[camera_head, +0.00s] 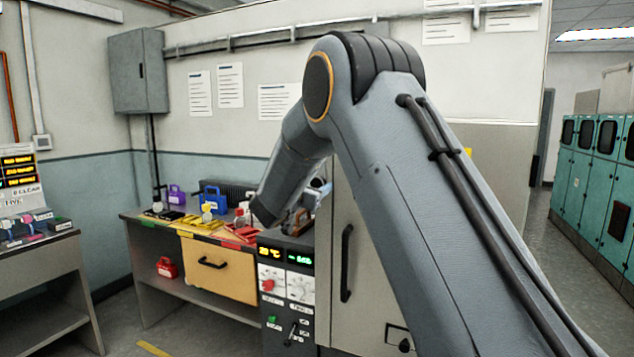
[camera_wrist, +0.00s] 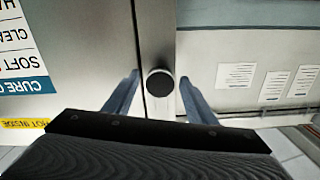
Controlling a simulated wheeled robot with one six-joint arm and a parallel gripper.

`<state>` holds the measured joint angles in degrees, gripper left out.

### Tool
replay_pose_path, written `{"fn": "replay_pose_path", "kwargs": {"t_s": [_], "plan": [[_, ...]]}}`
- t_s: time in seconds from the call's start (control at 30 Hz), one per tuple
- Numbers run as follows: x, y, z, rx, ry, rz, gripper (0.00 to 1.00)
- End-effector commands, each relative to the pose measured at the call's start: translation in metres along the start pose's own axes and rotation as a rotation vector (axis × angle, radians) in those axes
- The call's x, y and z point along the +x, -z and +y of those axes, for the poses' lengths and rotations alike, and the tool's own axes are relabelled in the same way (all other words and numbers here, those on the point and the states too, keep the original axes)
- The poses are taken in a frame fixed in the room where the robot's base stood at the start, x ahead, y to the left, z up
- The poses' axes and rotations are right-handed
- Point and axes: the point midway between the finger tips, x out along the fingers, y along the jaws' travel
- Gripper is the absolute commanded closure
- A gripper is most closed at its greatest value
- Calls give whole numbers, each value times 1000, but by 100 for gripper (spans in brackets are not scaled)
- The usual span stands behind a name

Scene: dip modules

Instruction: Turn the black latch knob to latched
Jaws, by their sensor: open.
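In the wrist view a round black knob (camera_wrist: 160,82) sits beside a narrow seam on a pale grey metal panel (camera_wrist: 95,50). Its round face shows no mark that tells which way it is turned. My gripper (camera_wrist: 159,79) is open, with one blue-grey finger on each side of the knob and visible gaps between. I cannot tell how far the fingertips reach along it. In the head view my arm hides most of the gripper, and I cannot make out this knob there.
The wrist view shows an upside-down label (camera_wrist: 22,45) and a yellow warning strip (camera_wrist: 25,124). In the head view, a control panel (camera_head: 287,283) stands beside a grey cabinet with a black handle (camera_head: 346,263). A cluttered workbench (camera_head: 158,250) is at left; open floor lies in front.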

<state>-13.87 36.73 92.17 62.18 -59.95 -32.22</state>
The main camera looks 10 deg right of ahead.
Motion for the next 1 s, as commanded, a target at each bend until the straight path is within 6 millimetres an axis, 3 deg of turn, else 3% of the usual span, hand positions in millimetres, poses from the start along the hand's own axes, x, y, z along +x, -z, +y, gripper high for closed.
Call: {"fn": "replay_pose_path", "kwargs": {"t_s": [0.4, 0.7, 1.0], "plan": [[10, 0, 0, -1, 1, 0, 49], [10, 0, 0, 0, 1, 0, 100], [2, -2, -10, 23, 16, -3, 100]]}}
